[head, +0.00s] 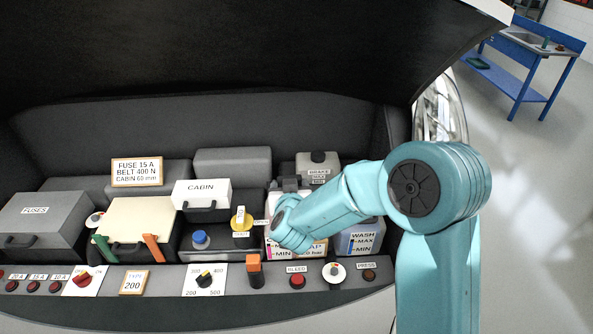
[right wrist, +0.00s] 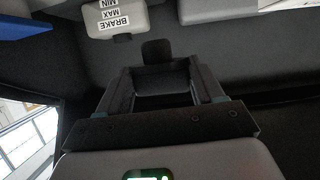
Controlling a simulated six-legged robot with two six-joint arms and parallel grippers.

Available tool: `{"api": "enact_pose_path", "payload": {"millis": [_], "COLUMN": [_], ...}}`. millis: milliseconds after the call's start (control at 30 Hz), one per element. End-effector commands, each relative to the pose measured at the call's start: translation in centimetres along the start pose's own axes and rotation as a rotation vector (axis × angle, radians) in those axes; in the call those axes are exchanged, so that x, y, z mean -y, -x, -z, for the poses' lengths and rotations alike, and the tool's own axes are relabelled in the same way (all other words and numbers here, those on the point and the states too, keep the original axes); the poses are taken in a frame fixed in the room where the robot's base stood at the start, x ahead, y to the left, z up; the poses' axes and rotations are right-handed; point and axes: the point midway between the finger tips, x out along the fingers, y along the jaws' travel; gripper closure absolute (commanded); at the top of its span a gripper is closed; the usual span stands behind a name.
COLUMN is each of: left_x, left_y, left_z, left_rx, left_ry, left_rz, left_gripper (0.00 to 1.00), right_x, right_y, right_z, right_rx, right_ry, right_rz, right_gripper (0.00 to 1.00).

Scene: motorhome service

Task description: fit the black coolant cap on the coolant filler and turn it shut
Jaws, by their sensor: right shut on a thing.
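My right gripper (head: 290,186) is over the back of a white tank (head: 318,247) with pink marks and a partly hidden label, apparently the coolant tank. My arm covers most of it, and its filler is hidden. In the right wrist view, the right gripper (right wrist: 162,74) is shut on a dark piece (right wrist: 165,77) between its fingertips, apparently the black coolant cap. A dark rounded tab shows just beyond it. I cannot tell whether the cap touches the filler. My left gripper is not in view.
The brake reservoir (head: 318,165) stands behind, also visible in the right wrist view (right wrist: 115,18). The wash tank (head: 362,238) is at right. A yellow-based handle (head: 241,220) and a blue cap (head: 200,238) are left. The raised hood (head: 220,45) hangs above; a switch panel (head: 225,308) runs along the front.

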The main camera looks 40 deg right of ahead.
Motion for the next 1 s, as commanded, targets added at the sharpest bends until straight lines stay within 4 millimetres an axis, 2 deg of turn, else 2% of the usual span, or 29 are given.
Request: {"api": "enact_pose_path", "payload": {"millis": [33, 100, 500, 767, 1000], "left_x": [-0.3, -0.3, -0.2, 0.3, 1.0], "left_y": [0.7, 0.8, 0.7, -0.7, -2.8], "left_z": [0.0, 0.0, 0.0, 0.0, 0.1], "left_rx": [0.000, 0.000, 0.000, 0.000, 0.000], "left_ry": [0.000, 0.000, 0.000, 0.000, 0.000], "left_rz": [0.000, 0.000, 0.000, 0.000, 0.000], "left_gripper": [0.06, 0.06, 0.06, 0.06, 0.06], "right_x": [-0.5, -1.0, -0.8, -0.7, -0.7], "right_y": [-0.2, -0.5, -0.3, -0.9, -1.9], "right_z": [0.9, 1.1, 0.7, -0.9, -3.2], "right_rx": [0.005, 0.013, 0.016, 0.016, 0.016], "right_ry": [-0.017, -0.031, -0.035, -0.034, -0.035], "right_rz": [-0.034, -0.067, -0.074, -0.073, -0.073], "right_gripper": [0.64, 0.64, 0.64, 0.64, 0.64]}}
